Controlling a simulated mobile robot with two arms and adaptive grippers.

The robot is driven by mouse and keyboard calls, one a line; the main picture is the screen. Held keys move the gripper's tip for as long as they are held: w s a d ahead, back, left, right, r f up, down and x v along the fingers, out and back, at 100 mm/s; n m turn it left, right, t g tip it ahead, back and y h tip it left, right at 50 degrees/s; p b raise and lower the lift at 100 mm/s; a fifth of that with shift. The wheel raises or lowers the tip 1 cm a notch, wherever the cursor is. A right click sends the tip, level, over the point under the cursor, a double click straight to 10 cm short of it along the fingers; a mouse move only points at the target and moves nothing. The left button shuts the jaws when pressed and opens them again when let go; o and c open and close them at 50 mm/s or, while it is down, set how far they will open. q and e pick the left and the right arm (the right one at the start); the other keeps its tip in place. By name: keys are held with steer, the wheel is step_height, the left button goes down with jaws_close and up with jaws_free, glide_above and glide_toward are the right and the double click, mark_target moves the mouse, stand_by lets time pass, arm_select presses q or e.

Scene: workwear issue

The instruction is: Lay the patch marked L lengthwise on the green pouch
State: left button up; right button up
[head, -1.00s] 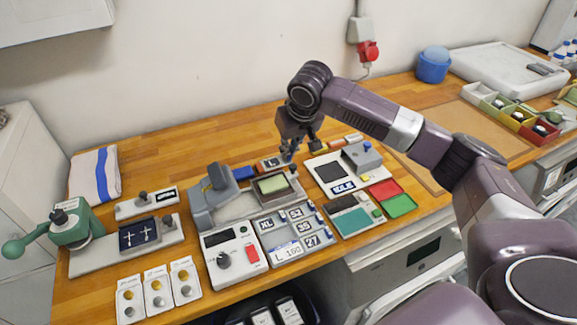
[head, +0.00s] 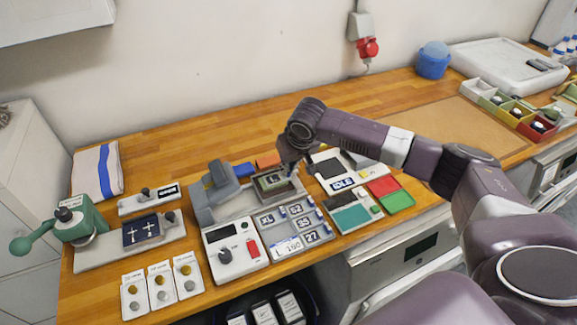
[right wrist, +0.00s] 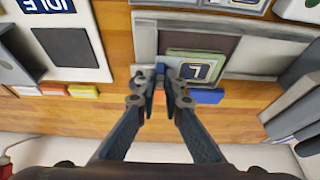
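The patch marked L (head: 271,180) is a dark piece with a pale border and letter. It lies over the green pouch, its long side along the pouch; I cannot tell whether they touch. In the right wrist view the patch (right wrist: 202,69) covers much of the green pouch (right wrist: 190,53), whose edge shows beyond it. The pouch sits in a grey holder. My right gripper (head: 288,172) is at the patch's right end. In the wrist view its fingertips (right wrist: 160,76) are closed around a small blue tab at the patch's end. My left gripper is out of view.
In front is a grey tray (head: 303,238) of other marked patches with blue tabs. A grey press arm (head: 215,185) stands left of the pouch. The IDLE device (head: 342,183) and the red (head: 383,187) and green (head: 396,203) trays are to the right. Blue and orange blocks lie behind.

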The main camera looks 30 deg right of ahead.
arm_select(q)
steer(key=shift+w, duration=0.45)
arm_select(e)
steer(key=o, duration=0.4)
arm_select(q)
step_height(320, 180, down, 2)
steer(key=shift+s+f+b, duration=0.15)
steer(key=shift+b, duration=1.05)
arm_select(e)
steer(key=v, duration=1.2)
steer(key=shift+r, duration=0.25)
